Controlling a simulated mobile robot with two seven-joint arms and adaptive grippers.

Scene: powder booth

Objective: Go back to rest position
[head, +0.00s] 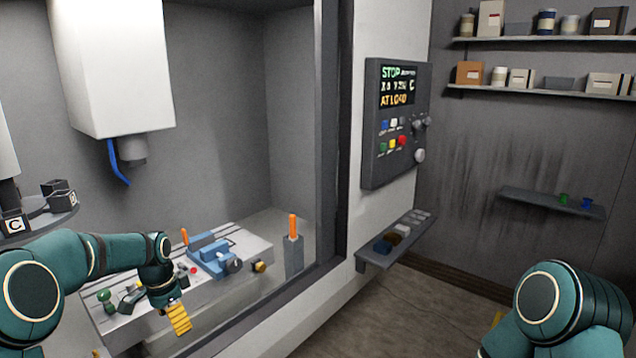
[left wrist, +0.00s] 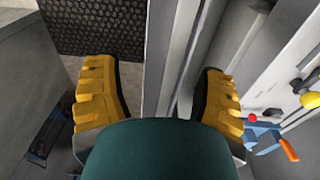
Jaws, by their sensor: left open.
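My left arm (head: 110,255) reaches in from the left over the grey machine table (head: 245,236). My left gripper (head: 178,318) hangs at the table's near side with yellow fingers pointing down. In the left wrist view its two fingers (left wrist: 160,105) stand wide apart with nothing between them. It is open and empty. The green right arm (head: 560,310) shows at the lower right, folded close. A small yellow piece shows beside that arm, but I cannot make out a right gripper.
A blue vise (head: 212,256) with an orange handle stands on the table, right of my left gripper. An orange-handled tool stands in a grey holder (head: 293,255). The enclosure's frame, a small ledge (head: 378,262) and a control panel (head: 395,125) stand between my arms. Floor shows below the ledge.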

